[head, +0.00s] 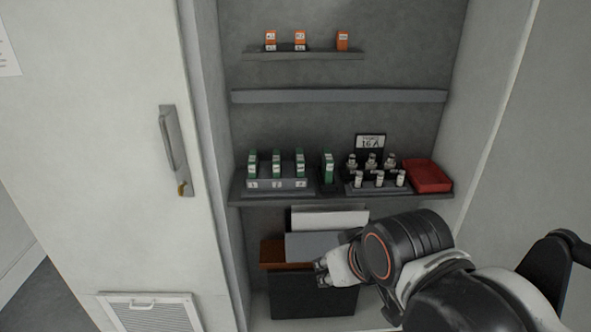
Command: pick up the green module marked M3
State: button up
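Several green modules stand upright on the middle shelf. Three of them sit in a row in a grey holder (277,184) with white number labels: the left green module (252,164), the middle green module (276,164) and the right green module (300,163). Another green module (328,168) stands apart, just right of the holder. Their markings are too small to read, so I cannot tell which is M3. My gripper (321,273) is below the shelf, in front of the folders, apart from all modules. Its fingers are small and partly hidden by my wrist.
The middle shelf (238,200) also bears a fuse rack (378,188), a "16 A" sign (370,142) and a red tray (427,177). Orange modules (300,41) stand above. The cabinet door (110,130) is at left.

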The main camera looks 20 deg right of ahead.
aim_at(300, 163)
jog(key=i+j, duration=0.15)
jog(key=j, duration=0.15)
jog(key=i+j, duration=0.15)
jog(key=j, duration=0.15)
jog(key=i+j, duration=0.15)
jog(key=j, duration=0.15)
jog(key=i+j, duration=0.15)
jog(key=j, duration=0.2)
jog(key=z, duration=0.4)
jog(key=j+z, duration=0.15)
jog(key=z, duration=0.25)
jog(key=j+z, duration=0.1)
jog(key=z, duration=0.35)
jog(key=j+z, duration=0.1)
jog(key=z, duration=0.3)
jog(key=i+j, duration=0.05)
